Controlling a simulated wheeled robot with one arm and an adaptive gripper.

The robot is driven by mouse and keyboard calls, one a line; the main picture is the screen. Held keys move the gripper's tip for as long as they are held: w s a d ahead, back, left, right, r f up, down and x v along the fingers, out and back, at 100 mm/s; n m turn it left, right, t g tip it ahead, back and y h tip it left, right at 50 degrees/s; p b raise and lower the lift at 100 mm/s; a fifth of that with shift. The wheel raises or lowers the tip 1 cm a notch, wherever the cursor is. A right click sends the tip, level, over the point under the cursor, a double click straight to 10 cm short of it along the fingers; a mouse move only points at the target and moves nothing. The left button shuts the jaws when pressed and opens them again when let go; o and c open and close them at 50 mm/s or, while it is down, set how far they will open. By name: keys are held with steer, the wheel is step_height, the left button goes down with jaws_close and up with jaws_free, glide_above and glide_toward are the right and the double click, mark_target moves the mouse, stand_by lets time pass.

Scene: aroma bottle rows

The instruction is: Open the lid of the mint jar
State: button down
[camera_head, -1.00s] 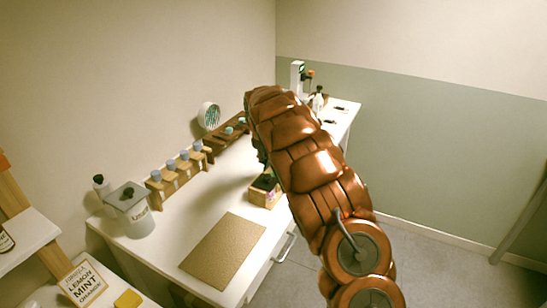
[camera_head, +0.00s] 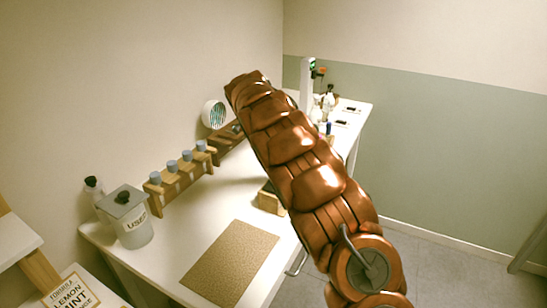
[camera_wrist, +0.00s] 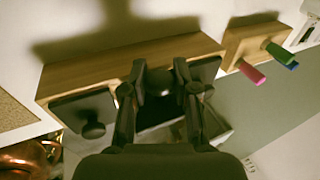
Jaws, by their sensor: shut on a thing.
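A wooden box (camera_wrist: 140,55) crosses the wrist view, holding dark square jar lids. The left lid (camera_wrist: 75,110) has a round black knob; the right lid (camera_wrist: 206,70) is partly hidden by my gripper. My gripper (camera_wrist: 159,80) is over the middle of the box, its two fingers shut on a dark round knob between them. A dark square area shows beneath the fingers; I cannot tell whether that lid is seated or lifted. No label marks the mint jar. The box (camera_head: 270,201) shows partly in the head view, where my arm hides the gripper.
In the wrist view, a wooden rack (camera_wrist: 240,42) with pink and green pieces stands right of the box. In the head view, a cork mat (camera_head: 230,262) lies on the white table, a USED jar (camera_head: 132,228) stands left, and a rack of several blue-capped bottles (camera_head: 180,187) stands behind.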

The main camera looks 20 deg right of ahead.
steer(key=shift+a, duration=0.15)
steer(key=c, duration=1.1)
jaws_free()
steer(key=shift+w, duration=0.1)
steer(key=shift+o, duration=1.2)
steer(key=v, duration=1.2)
